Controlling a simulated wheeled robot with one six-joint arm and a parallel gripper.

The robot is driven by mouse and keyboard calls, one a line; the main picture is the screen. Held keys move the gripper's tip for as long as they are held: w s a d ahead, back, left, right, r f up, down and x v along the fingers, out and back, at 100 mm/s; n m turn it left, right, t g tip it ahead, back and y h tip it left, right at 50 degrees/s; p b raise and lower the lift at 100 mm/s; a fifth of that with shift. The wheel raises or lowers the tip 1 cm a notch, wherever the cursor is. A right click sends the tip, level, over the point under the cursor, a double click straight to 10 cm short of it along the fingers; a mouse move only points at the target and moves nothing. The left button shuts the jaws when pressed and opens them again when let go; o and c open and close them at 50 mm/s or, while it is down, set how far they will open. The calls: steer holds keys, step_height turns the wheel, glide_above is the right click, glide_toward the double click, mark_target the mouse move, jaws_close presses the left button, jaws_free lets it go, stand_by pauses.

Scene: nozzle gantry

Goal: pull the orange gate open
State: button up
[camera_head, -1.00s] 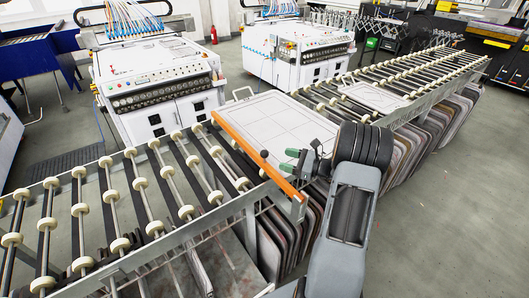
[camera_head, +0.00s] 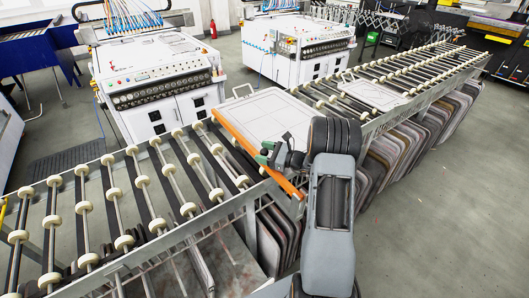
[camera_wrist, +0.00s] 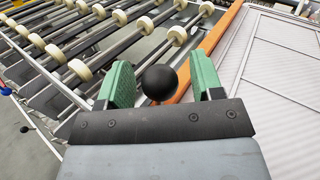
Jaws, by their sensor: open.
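The orange gate (camera_head: 236,135) is a long bar lying across the roller conveyor, along the left edge of a white panel. It is still across the rollers. In the wrist view the orange gate (camera_wrist: 216,38) runs diagonally behind my right finger. A round black knob (camera_wrist: 160,83) is between my two green fingers, with a visible gap on each side. My gripper (camera_head: 266,154) is open at the gate's near part. In the head view the knob is hard to make out beside the fingers. How the knob joins the gate is hidden.
The roller conveyor (camera_head: 113,193) with cream wheels spreads left of the gate. A white panel (camera_head: 268,117) lies right of it, and a second white panel (camera_head: 370,94) lies further right. White machines (camera_head: 157,82) stand behind. Open floor (camera_head: 440,210) is at the right.

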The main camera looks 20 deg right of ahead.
jaws_close()
stand_by(0.3)
